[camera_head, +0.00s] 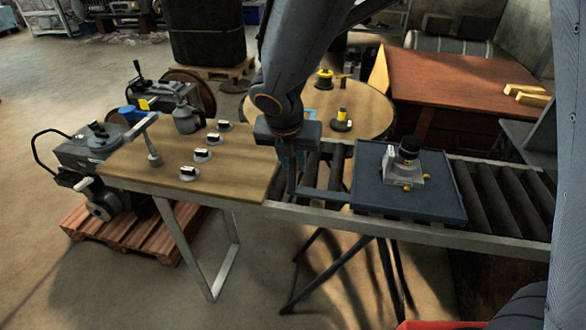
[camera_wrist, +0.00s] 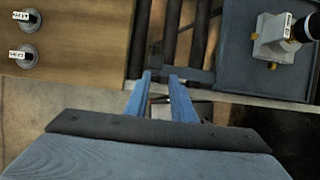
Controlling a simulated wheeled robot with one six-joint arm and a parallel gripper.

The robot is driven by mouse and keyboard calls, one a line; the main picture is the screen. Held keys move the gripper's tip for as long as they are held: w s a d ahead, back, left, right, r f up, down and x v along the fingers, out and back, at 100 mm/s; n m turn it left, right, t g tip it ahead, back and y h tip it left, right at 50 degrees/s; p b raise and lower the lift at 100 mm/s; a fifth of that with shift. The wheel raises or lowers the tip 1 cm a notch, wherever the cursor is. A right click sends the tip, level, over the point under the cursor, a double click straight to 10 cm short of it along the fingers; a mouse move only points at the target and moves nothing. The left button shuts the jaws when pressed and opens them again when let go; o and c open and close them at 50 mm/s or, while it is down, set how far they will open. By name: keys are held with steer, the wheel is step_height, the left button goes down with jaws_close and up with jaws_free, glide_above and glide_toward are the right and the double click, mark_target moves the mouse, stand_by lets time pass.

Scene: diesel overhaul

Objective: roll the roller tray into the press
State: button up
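The roller tray (camera_head: 375,190) is a flat dark blue-grey tray lying on the roller conveyor, right of my gripper. It carries a pale block with a dark cylinder (camera_head: 408,150) and brass-coloured knobs. In the wrist view the tray (camera_wrist: 235,80) is at the upper right, with a short bar (camera_wrist: 195,75) reaching left from it. My gripper (camera_head: 291,190) points down at the left end of the bar. Its two blue fingers (camera_wrist: 157,74) are apart, with the right tip close to or touching the bar; I cannot tell which. I cannot clearly make out the press.
Bare rollers (camera_head: 500,195) continue right of the tray, along a metal side rail (camera_head: 470,228). A wooden bench (camera_head: 235,165) with several small labelled pieces adjoins the conveyor on the left. A round table (camera_head: 375,110) and a reddish-brown table (camera_head: 450,75) stand behind. A dark grey structure (camera_head: 525,135) is at right.

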mark_target(295, 170)
steer(key=x, duration=0.3)
steer(key=shift+w+a+b, duration=0.1)
steer(key=shift+b, duration=0.2)
steer(key=w+f, duration=0.6)
steer(key=shift+w+f, duration=0.2)
steer(key=shift+f, duration=0.2)
steer(key=shift+s+a+r, duration=0.2)
steer(key=shift+s+r, duration=1)
steer(key=shift+c, duration=0.2)
steer(key=shift+s+r, duration=0.1)
steer(key=shift+s, duration=0.05)
jaws_close()
